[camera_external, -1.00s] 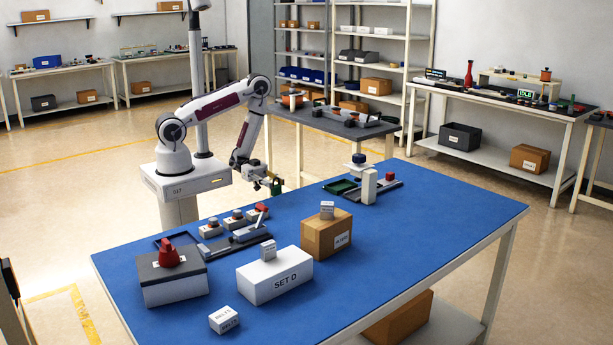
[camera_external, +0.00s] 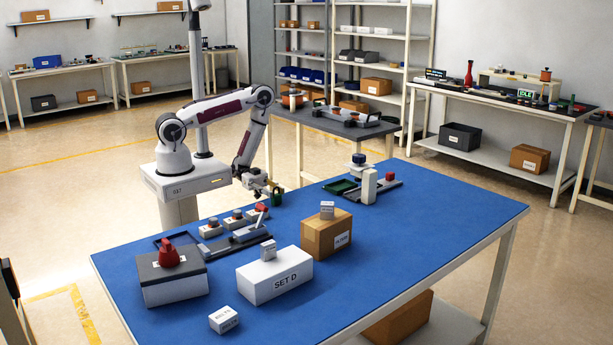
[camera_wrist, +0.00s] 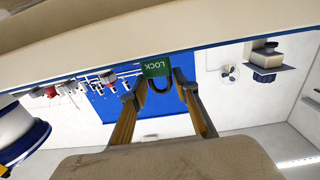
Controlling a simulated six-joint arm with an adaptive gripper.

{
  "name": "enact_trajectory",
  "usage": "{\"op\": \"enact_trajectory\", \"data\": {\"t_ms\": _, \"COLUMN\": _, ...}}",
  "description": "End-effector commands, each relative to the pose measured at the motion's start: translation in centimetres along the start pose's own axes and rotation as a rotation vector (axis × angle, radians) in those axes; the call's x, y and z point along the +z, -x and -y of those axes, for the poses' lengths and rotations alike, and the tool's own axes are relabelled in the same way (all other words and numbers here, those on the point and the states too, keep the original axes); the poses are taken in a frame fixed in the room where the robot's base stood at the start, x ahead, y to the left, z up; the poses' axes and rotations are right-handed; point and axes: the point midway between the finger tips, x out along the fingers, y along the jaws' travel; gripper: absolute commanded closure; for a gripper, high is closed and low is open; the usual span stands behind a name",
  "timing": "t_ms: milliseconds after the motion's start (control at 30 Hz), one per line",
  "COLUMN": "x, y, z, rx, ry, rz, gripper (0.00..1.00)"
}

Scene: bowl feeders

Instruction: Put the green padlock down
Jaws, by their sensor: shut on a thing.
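The green padlock (camera_external: 278,197) hangs at the end of my arm, over the back edge of the blue table in the external view. In the wrist view its green body (camera_wrist: 156,67), marked LOCK, and its dark shackle show between my fingertips. My gripper (camera_external: 270,191) is shut on the padlock; in the wrist view the fingers (camera_wrist: 158,92) lie on both sides of the shackle. The padlock is small in the external view, and I cannot tell whether it touches the table.
A cardboard box (camera_external: 322,238), a white SET D box (camera_external: 275,277) and a green tray (camera_external: 340,186) stand around.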

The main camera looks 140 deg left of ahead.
Motion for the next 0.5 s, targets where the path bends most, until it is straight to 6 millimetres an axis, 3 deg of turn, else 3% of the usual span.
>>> {"op": "enact_trajectory", "data": {"t_ms": 167, "x": 0.33, "y": 0.00, "z": 0.01, "rx": 0.000, "ry": 0.000, "rz": 0.000, "gripper": 0.93}}
{"op": "enact_trajectory", "data": {"t_ms": 200, "x": 0.35, "y": 0.00, "z": 0.01, "rx": 0.000, "ry": 0.000, "rz": 0.000, "gripper": 0.65}}
{"op": "enact_trajectory", "data": {"t_ms": 267, "x": 0.33, "y": 0.00, "z": 0.01, "rx": 0.000, "ry": 0.000, "rz": 0.000, "gripper": 0.53}}
{"op": "enact_trajectory", "data": {"t_ms": 500, "x": 0.33, "y": 0.00, "z": 0.01, "rx": 0.000, "ry": 0.000, "rz": 0.000, "gripper": 0.53}}
